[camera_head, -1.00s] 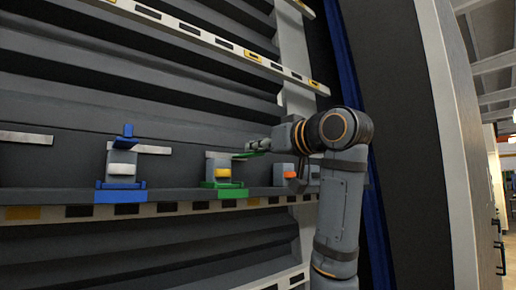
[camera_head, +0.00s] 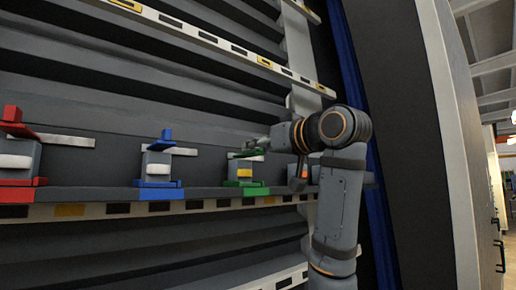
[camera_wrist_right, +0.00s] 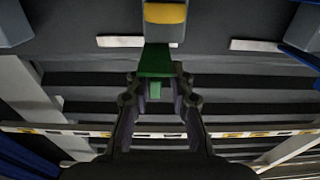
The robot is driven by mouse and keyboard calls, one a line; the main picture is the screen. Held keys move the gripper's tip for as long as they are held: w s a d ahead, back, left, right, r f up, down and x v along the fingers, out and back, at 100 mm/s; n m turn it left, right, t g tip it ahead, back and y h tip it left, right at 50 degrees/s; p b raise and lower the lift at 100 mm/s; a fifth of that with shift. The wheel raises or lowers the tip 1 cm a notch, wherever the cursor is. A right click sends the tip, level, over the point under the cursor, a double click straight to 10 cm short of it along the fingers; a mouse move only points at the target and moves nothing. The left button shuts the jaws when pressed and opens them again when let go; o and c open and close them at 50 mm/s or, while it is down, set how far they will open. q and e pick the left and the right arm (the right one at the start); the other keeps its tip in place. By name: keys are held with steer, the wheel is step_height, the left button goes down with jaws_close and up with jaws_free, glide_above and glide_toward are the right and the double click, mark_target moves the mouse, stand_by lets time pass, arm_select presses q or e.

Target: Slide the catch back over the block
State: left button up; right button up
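The green catch (camera_head: 250,153) is at the top of the grey block holder (camera_head: 241,164), which has a green base and a yellow block (camera_head: 245,173) in its front. In the wrist view the green catch (camera_wrist_right: 156,62) shows as a flat plate with a narrow tab, below the yellow block (camera_wrist_right: 165,13). My right gripper (camera_head: 257,146) is at the catch. In the wrist view its fingers (camera_wrist_right: 158,88) stand apart, one on each side of the green tab. I cannot tell whether they touch the plate's edges. My left gripper is not in view.
A blue holder (camera_head: 158,165) and a red holder (camera_head: 18,160) stand to the left on the same rail (camera_head: 105,209), each with its own upright catch. An orange part (camera_head: 297,184) shows under my right wrist. The dark ribbed wall (camera_head: 200,110) lies close behind.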

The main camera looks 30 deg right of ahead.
steer(key=shift+o, duration=0.5)
steer(key=shift+a, duration=0.15)
steer(key=shift+s+d, duration=0.25)
steer(key=shift+s, duration=0.05)
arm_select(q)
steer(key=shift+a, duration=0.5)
arm_select(e)
steer(key=s, duration=1.1)
steer(key=shift+s+d, duration=0.2)
steer(key=shift+d, duration=0.15)
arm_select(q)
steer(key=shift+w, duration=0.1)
arm_select(e)
steer(key=shift+a, duration=0.1)
